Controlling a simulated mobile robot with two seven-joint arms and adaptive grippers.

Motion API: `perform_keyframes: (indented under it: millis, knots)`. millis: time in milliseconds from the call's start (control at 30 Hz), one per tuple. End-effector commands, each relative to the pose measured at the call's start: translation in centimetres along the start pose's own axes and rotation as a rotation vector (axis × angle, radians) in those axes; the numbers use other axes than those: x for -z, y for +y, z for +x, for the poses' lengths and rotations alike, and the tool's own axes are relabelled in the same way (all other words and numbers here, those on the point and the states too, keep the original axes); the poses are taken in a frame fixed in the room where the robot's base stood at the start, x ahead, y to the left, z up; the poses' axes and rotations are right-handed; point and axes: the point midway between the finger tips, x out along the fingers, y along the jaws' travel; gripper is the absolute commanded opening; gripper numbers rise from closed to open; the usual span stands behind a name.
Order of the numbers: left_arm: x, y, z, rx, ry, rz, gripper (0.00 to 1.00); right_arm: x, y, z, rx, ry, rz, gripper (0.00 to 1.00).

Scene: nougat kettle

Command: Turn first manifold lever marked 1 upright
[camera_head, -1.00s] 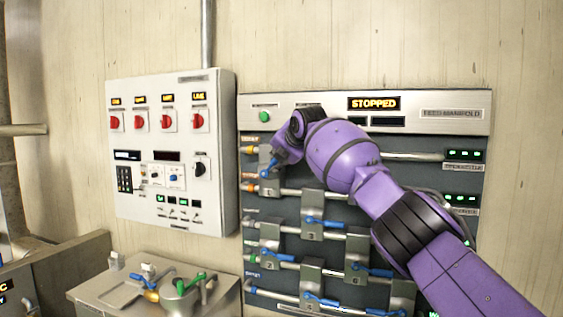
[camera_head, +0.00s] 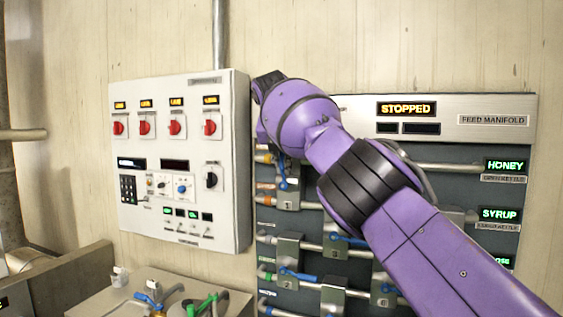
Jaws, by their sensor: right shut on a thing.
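The feed manifold (camera_head: 500,110) stands on the wall at right. Its first lever (camera_head: 282,180), with a blue handle, shows at the upper left of the panel beside a grey valve block (camera_head: 288,200). The handle appears roughly upright, with its lower end visible and its upper part hidden by my arm. My right gripper (camera_head: 277,158) reaches down to this lever and is shut on it. The fingers are mostly hidden behind my purple wrist and forearm. My left gripper is not in view.
Other blue levers, such as one marked 2 (camera_head: 298,274), sit lower on the manifold. The white control box (camera_head: 215,110) with red knobs is close left of my wrist. A metal counter (camera_head: 235,303) stands below. The manifold display reads STOPPED (camera_head: 407,109).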

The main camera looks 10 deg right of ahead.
Motion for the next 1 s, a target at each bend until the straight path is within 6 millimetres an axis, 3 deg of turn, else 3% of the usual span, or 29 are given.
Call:
perform_keyframes:
  millis: [533, 567, 700, 1000]
  knots:
    - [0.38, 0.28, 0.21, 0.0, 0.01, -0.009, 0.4, 0.34, 0.32, 0.03, 0.013, 0.009, -0.022, 0.0]
    - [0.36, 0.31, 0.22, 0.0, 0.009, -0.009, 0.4, 0.36, 0.32, 0.04, 0.013, 0.009, -0.021, 0.17]
    - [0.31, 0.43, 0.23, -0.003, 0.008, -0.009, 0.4, 0.34, 0.24, 0.06, 0.014, 0.01, -0.021, 0.35]
    - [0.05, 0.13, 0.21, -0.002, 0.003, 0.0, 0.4, 0.24, 0.07, -0.02, 0.017, 0.008, -0.019, 0.35]
